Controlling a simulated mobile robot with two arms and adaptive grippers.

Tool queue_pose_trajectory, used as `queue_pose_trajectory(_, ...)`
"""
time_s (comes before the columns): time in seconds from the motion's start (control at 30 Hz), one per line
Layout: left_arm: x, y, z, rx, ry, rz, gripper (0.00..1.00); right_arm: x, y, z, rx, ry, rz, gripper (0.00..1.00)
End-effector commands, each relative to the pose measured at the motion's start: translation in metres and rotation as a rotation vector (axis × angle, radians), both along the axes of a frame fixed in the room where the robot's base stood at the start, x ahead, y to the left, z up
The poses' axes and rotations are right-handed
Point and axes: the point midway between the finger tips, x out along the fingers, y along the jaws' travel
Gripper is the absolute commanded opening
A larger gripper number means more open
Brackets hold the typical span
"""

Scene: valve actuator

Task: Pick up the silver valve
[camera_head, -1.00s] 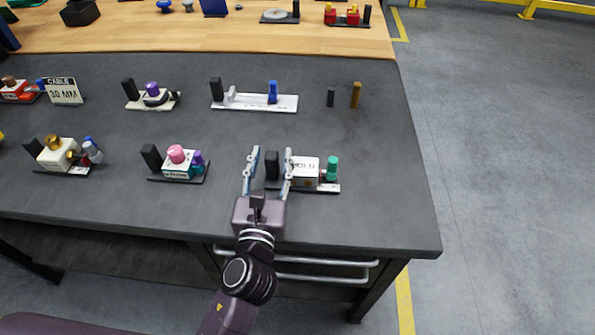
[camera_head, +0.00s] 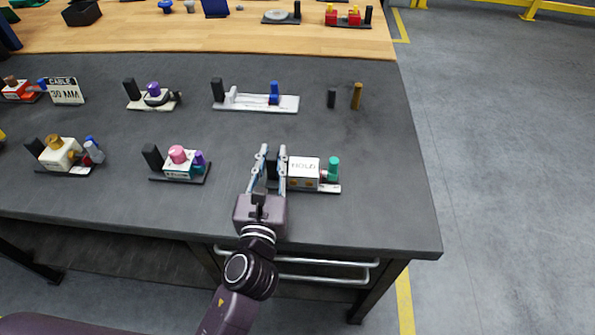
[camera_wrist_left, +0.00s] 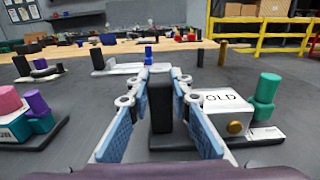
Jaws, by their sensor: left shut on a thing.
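A valve unit stands near the table's front right on a dark base. It has a pale silver-white box (camera_head: 303,172) with dark lettering, a green knob (camera_head: 333,167) at its right and an upright black post at its left. The box (camera_wrist_left: 222,108) and post (camera_wrist_left: 161,116) also show in the left wrist view. My left gripper (camera_head: 272,153) is shut on the black post, one finger on each side of it. The post stands upright, and the base appears to rest on the table. In the head view the fingers partly hide the post. My right gripper is not in view.
A pink-and-purple-knobbed unit (camera_head: 180,163) stands to the left. A long white-based unit with a blue knob (camera_head: 274,92) lies behind. Two small upright pegs (camera_head: 356,95) stand at the back right. The dark tabletop (camera_head: 385,180) right of the valve is clear.

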Motion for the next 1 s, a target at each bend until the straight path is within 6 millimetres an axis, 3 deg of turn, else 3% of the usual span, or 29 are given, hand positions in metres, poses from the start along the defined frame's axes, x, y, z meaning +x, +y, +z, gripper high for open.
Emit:
queue_pose_trajectory(0.27,0.001,0.000,0.011,-0.003,-0.008,0.000,0.00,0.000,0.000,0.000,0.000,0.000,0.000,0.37)
queue_pose_trajectory(0.77,0.000,0.000,0.091,-0.002,-0.008,-0.001,0.00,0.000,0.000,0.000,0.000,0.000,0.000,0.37)
queue_pose_trajectory(0.87,0.001,0.001,0.087,0.000,-0.001,0.004,0.00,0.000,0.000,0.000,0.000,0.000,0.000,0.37)
queue_pose_trajectory(1.0,0.002,0.002,0.061,0.000,0.001,0.010,0.00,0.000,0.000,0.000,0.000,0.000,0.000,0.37)
